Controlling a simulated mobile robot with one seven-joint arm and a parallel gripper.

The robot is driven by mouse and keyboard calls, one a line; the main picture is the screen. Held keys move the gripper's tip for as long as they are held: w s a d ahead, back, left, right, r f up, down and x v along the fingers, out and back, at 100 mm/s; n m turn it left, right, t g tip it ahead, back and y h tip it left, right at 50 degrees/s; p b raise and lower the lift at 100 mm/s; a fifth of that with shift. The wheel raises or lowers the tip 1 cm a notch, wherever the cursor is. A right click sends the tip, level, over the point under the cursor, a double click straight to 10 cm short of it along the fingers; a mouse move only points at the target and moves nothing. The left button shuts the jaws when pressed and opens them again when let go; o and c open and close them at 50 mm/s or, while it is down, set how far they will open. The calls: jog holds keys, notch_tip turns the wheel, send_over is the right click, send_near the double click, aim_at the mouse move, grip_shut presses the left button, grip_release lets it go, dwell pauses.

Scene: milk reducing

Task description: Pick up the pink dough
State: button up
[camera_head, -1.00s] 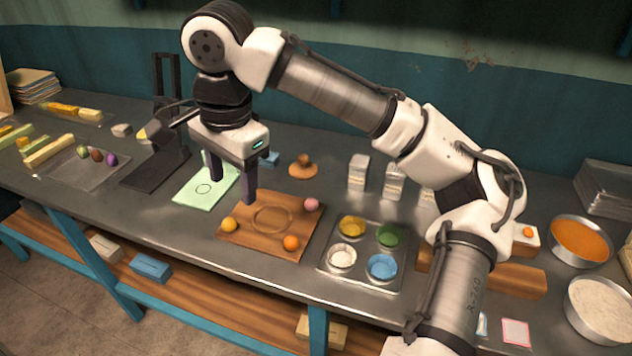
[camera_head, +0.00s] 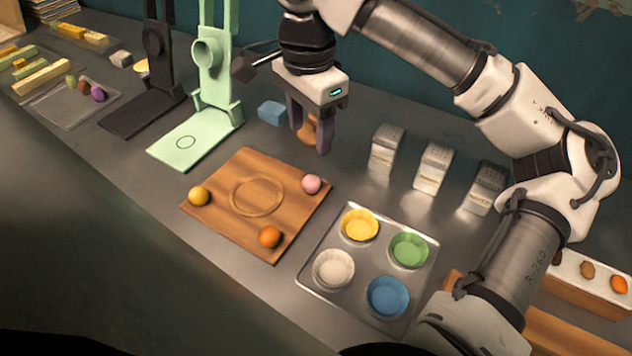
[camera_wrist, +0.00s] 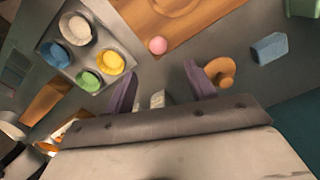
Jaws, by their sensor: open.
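The pink dough (camera_head: 311,184) is a small ball at the back right corner of a square wooden board (camera_head: 225,222). In the wrist view the pink dough (camera_wrist: 158,45) lies ahead of the fingers, near the middle. My gripper (camera_head: 310,143) is open and empty, above the counter just behind the board. In the wrist view my gripper (camera_wrist: 160,80) shows its two purple-grey fingers spread apart, with the dough beyond their tips. The gripper is not touching the dough.
Yellow (camera_head: 199,196) and orange (camera_head: 269,237) balls sit on the board's other corners. A metal tray with coloured cups (camera_head: 325,282) stands right of it. A green press (camera_head: 212,100) is at left; white graters (camera_head: 434,168) stand at right. A wooden object (camera_head: 308,128) is behind the fingers.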

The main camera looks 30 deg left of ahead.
aim_at(311, 177)
notch_tip(311, 177, down, 11)
jog(key=shift+s+d+f+p, duration=0.1)
jog(key=shift+d+p, duration=0.05)
jog(key=shift+p, duration=0.15)
jog(key=c, duration=1)
